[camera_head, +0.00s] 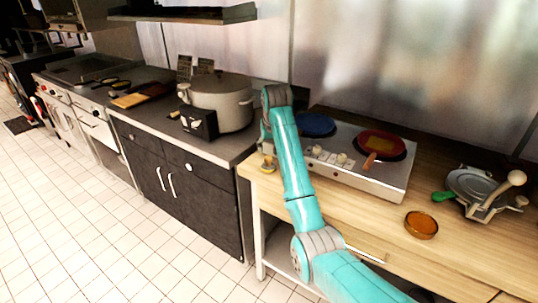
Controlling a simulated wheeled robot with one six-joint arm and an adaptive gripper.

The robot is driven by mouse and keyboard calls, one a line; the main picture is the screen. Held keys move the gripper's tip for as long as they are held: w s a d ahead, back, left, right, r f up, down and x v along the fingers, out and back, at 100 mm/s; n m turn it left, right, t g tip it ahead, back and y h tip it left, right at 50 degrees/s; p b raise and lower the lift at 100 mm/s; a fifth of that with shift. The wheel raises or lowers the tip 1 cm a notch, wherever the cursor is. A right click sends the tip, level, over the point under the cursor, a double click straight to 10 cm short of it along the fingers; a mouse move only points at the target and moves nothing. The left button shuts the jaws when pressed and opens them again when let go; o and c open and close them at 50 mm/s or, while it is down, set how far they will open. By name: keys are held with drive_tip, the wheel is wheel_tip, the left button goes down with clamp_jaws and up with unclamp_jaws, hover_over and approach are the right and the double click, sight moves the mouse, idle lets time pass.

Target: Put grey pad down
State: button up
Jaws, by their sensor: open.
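My teal arm reaches up and left over the wooden counter (460,215), and its grey wrist bends down near the counter's left end. My gripper (266,150) points down there, small and partly hidden by the arm; it is open. A small yellowish thing (267,166) is at the counter's left edge, just below the gripper; whether they touch cannot be told. I cannot make out a grey pad in this view; it may be hidden or too small.
A two-plate cooker (390,188) with a blue disc (316,124) and a red pan (381,144) stands right of the gripper. A large grey pot (222,100) and black box (199,123) stand left. An amber dish (421,224) and a metal press (480,187) are farther right.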

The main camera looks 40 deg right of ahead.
drive_tip(key=shift+v, duration=2.35)
